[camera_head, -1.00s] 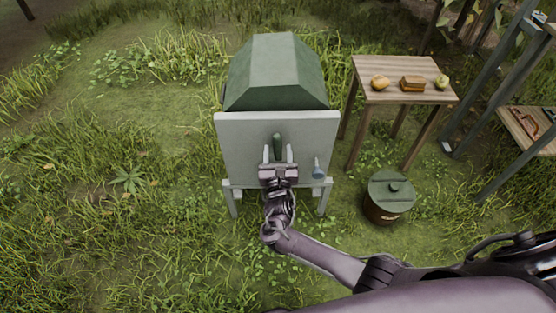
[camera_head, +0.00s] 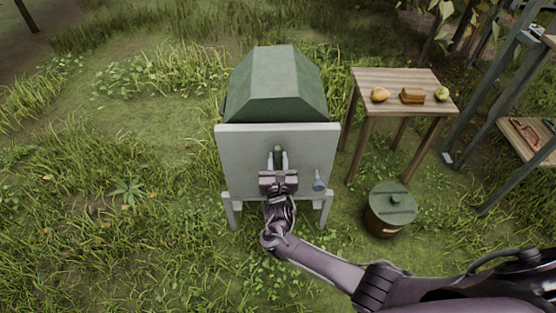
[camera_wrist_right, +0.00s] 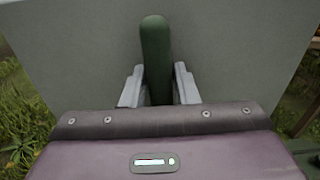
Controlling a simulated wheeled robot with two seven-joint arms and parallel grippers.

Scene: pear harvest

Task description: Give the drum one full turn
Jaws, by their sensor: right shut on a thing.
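The green drum (camera_head: 275,85) sits on a grey stand, behind a pale grey front panel (camera_head: 240,160). A green handle (camera_head: 278,153) stands out in front of the panel near its middle. My right gripper (camera_head: 278,162) is shut on this handle. In the right wrist view the green handle (camera_wrist_right: 156,50) stands upright between the two pale fingers (camera_wrist_right: 159,88) of my gripper, its top rising above them. The lower end of the handle is hidden by my gripper body. My left gripper is not in view.
A small blue-grey part (camera_head: 319,180) sits on the panel's lower right. A wooden table (camera_head: 405,78) with fruit and a brown block stands to the right. A lidded bin (camera_head: 391,208) stands on the grass below it. Grass to the left is open.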

